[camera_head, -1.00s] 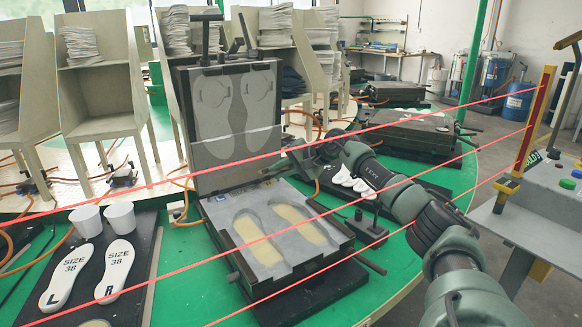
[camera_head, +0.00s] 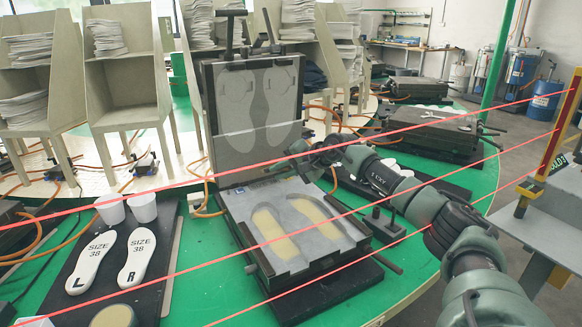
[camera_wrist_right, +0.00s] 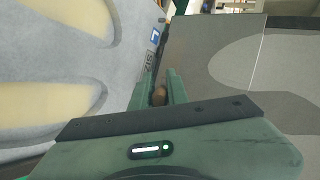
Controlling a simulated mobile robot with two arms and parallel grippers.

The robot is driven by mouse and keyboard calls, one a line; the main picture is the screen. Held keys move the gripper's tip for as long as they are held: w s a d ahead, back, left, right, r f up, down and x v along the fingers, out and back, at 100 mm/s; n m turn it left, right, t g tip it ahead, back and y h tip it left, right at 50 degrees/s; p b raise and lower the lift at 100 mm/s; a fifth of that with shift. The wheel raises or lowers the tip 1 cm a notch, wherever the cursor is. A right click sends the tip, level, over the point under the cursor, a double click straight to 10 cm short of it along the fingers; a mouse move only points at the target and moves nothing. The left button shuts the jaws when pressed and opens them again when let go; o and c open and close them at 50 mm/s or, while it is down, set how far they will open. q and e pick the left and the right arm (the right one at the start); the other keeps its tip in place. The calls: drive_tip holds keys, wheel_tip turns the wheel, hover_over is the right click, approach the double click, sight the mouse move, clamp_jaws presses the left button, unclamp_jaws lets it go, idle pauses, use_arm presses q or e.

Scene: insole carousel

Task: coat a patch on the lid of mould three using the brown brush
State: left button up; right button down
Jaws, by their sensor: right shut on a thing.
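The open mould's lid (camera_head: 232,150) stands upright, grey with two foot-shaped outlines; a thin pale line crosses it. Its base (camera_head: 290,262) lies below with two yellowish foot-shaped hollows. I cannot read a mould number. My right gripper (camera_head: 298,160) is beside the lid's lower right part, above the base's back edge. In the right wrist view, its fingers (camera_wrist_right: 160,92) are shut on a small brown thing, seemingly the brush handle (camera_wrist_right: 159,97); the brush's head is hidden. There the lid (camera_wrist_right: 210,62) is at right, the base (camera_wrist_right: 112,70) at left. Contact with the lid cannot be told. My left gripper is out of view.
A black tray (camera_head: 168,262) at left bears two white size 38 insoles (camera_head: 92,262), two white cups (camera_head: 143,207) and a round pot (camera_head: 113,317). More closed moulds (camera_head: 432,132) stand at the back right. Red lines cross the view. Green tabletop (camera_head: 205,270) is bare left of the base.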

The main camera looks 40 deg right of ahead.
drive_tip(key=shift+w+a+f, duration=0.15)
drive_tip(key=shift+a+f, duration=0.1)
drive_tip(key=shift+a, duration=0.35)
drive_tip(key=shift+w+a+f, duration=0.1)
drive_tip(key=shift+a+f, duration=0.15)
drive_tip(key=shift+a, duration=0.35)
use_arm(q)
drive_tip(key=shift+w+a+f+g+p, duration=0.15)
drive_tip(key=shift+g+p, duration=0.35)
drive_tip(key=shift+p, duration=0.75)
use_arm(e)
drive_tip(key=w+a, duration=0.2)
drive_tip(key=a, duration=0.6)
drive_tip(key=shift+r, duration=0.15)
